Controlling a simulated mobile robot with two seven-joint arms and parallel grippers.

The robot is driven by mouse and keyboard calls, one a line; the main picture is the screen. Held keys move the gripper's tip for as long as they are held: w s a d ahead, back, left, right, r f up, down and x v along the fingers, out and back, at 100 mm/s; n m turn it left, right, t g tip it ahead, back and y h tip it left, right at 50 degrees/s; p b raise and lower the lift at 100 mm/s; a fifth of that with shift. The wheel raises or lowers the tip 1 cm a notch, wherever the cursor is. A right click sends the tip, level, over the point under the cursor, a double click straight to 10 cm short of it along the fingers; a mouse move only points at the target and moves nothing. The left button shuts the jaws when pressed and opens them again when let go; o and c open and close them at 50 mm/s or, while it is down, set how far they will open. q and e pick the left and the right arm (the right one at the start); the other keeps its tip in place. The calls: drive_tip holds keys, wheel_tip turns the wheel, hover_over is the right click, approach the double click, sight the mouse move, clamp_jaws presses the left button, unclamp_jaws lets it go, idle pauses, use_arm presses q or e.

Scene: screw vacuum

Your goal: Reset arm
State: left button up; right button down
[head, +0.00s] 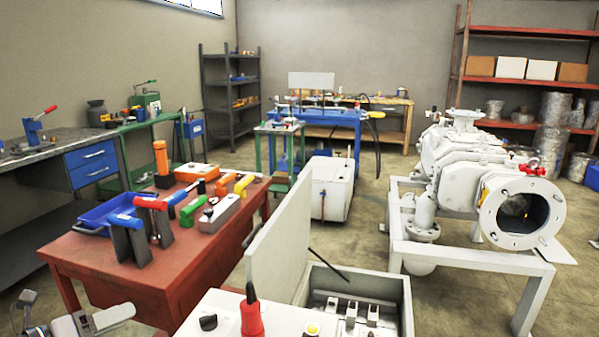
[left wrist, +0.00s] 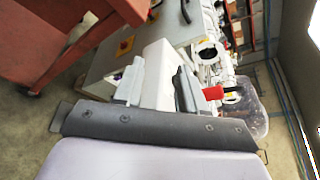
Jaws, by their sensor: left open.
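My left gripper (head: 82,322) shows at the bottom left of the head view, partly cut off by the frame edge, low in front of the red table (head: 110,268). In the left wrist view its two grey fingers (left wrist: 158,88) stand apart, and I see nothing held between them. A red-handled part (left wrist: 213,93) appears just right of the fingers there; I cannot tell its distance. My right gripper is in neither view.
The red table carries a blue tray (head: 92,217) and several hand tools. A white control box (head: 283,241) with an open lid stands front centre. A white vacuum pump (head: 464,155) on a frame stands right. Floor shows between table and pump.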

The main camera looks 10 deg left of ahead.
use_arm(q)
drive_tip(key=s+d+f+n+g+y, duration=0.2)
drive_tip(key=s+f+n, duration=0.6)
drive_tip(key=f+n, duration=0.2)
drive_tip(key=s+d+f+n+g+y, duration=0.1)
drive_tip(key=s+f+n+g+y, duration=0.15)
drive_tip(key=s+f+n, duration=0.7)
drive_tip(key=d+f+n+t, duration=0.2)
drive_tip(key=d+n, duration=0.8)
drive_tip(key=d, duration=0.6)
drive_tip(key=shift+m+g+h, duration=0.25)
drive_tip(key=r+p, duration=0.4)
drive_tip(key=p, duration=0.1)
drive_tip(key=shift+w+r, duration=0.35)
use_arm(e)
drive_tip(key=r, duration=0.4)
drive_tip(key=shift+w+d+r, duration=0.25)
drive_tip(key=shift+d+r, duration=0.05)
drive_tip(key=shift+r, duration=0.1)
